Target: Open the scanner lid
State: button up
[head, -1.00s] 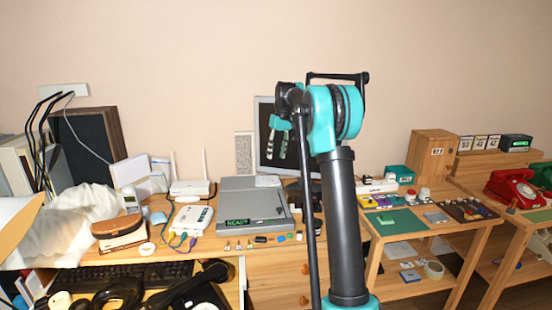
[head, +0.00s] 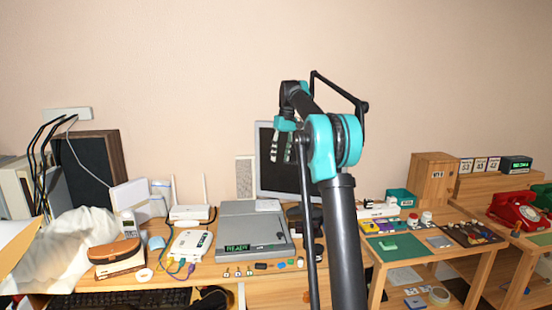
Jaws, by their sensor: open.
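The scanner (head: 252,232) is a flat grey box on the wooden desk, left of my arm. Its lid lies flat and shut, and a dark strip at its front shows green "READY" text. My gripper (head: 281,153) hangs above and behind the scanner's right side, in front of the monitor. Its fingers point down, are open and hold nothing. It is apart from the scanner.
A monitor (head: 266,187) stands behind the scanner. A white router (head: 192,213) and a white box with cables (head: 188,246) are to its left. Small coloured items (head: 261,266) lie along its front. A wooden shelf table (head: 440,258) stands to the right.

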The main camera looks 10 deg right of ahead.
jog(key=s+d+f+m+t+h, duration=0.1)
jog(key=s+f, duration=0.9)
jog(key=s, duration=0.5)
jog(key=s+f+m+t, duration=0.2)
jog(key=s+f, duration=0.9)
jog(key=s, duration=0.3)
jog(key=s+d+f+m+t+h, duration=0.1)
jog(key=s+f, duration=0.9)
jog(key=s, duration=0.5)
jog(key=n+y, duration=0.2)
jog(key=n, duration=0.2)
send_near(280, 233)
jog(key=x, duration=0.8)
jog(key=shift+s+f, duration=0.1)
jog(key=shift+s, duration=0.1)
jog(key=shift+c, duration=0.3)
grip_shut()
